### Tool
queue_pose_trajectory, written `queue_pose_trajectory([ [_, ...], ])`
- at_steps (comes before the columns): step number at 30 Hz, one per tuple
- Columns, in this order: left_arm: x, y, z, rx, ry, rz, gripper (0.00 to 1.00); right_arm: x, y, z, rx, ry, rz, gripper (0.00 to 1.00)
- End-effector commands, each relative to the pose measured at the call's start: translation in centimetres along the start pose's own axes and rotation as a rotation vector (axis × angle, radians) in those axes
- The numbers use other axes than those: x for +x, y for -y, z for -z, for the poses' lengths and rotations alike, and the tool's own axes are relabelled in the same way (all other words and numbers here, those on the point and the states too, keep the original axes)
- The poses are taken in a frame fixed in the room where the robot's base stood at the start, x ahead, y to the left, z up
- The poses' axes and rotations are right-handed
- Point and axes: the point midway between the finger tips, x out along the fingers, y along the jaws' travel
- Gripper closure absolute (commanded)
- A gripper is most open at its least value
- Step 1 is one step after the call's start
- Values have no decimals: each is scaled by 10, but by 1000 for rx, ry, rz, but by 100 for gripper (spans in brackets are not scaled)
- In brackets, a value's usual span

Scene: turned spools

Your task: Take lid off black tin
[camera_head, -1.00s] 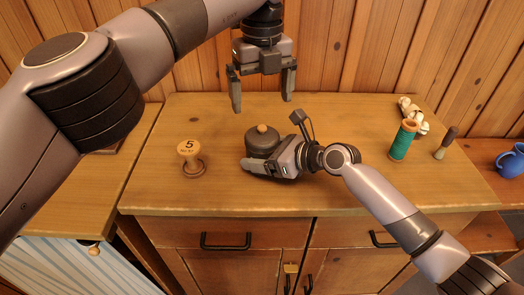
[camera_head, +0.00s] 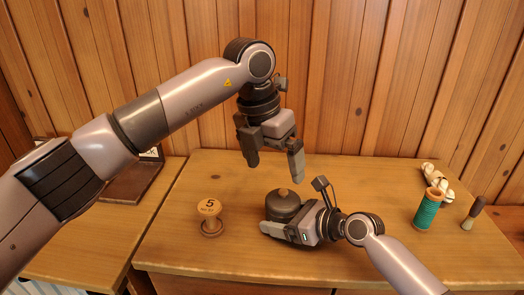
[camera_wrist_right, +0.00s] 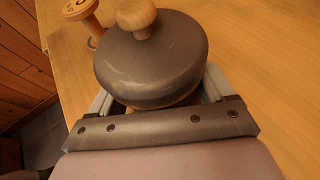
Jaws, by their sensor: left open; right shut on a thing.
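The black tin (camera_head: 283,209) stands on the wooden cabinet top, its dark lid (camera_wrist_right: 152,60) seated on it with a round wooden knob (camera_head: 283,192). It also shows large in the right wrist view, where its lower body is partly hidden by my gripper. My right gripper (camera_head: 276,228) is shut on the tin's body from the near side, below the lid. My left gripper (camera_head: 272,166) is open and empty, pointing down above and slightly behind the tin, with its fingers apart and clear of the knob.
A wooden spool marked 5 (camera_head: 210,218) stands left of the tin. At the right are a green thread spool (camera_head: 427,210), a pale twisted bundle (camera_head: 437,180) and a small dark-handled brush (camera_head: 473,212). A plank wall rises behind.

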Motion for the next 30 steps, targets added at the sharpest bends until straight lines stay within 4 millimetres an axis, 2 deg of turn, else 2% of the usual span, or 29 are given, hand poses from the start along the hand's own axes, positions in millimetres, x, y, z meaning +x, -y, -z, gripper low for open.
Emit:
queue_pose_trajectory([
  [6, -19, -6, 8, 224, 119, -2, 1, 0, 0, 0, 0, 0, 0, 74],
  [14, -27, -9, 12, 327, 177, -17, 1, 0, 0, 0, 0, 0, 0, 74],
  [20, -6, -8, 9, 331, 177, -15, 1, 0, 0, 0, 0, 0, 0, 74],
  [30, 58, -7, -3, 330, 177, -15, 1, 0, 0, 0, 0, 0, 0, 74],
])
